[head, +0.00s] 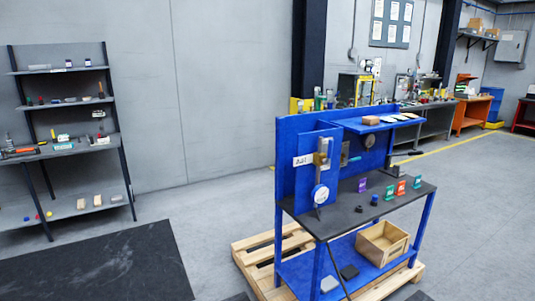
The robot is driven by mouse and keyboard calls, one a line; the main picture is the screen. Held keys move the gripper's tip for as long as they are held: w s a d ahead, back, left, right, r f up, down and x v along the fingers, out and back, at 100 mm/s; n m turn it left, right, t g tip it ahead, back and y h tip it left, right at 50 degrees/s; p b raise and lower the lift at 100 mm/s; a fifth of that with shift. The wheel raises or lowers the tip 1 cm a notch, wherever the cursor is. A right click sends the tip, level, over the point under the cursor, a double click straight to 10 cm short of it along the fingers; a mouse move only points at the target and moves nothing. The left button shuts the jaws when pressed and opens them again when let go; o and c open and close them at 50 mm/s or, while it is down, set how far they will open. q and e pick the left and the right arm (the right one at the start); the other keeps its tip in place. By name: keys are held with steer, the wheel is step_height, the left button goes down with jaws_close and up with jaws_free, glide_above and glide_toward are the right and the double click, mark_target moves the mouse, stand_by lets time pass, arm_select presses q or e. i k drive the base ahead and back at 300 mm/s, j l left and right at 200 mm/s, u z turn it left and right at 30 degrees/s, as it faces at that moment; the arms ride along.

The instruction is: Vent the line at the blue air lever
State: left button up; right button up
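A blue workstation stands right of centre in the head view, with a dark tabletop (345,213). A white label (303,160), whose small text I cannot read with certainty, is fixed on its left blue panel. Beside the label is a brass-coloured fitting (321,158) on a grey upright part. A round white gauge (320,194) sits below it. I cannot make out a separate blue lever at this distance against the blue panel. Neither of my grippers is in view.
A wooden pallet (245,252) lies under the workstation. A wooden box (383,243) sits on its lower shelf, and small coloured items stand on the tabletop. A shelf rack (70,149) stands at the left. Open grey floor and a dark mat (95,265) lie between.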

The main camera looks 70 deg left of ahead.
mark_target(325, 162)
steer(key=u, duration=1.95)
steer(key=i+u, duration=0.15)
steer(key=u, duration=0.2)
steer(key=i+u, duration=0.1)
steer(key=u, duration=0.3)
steer(key=i+l+u, duration=0.45)
steer(key=i+l, duration=0.4)
steer(key=l, duration=0.15)
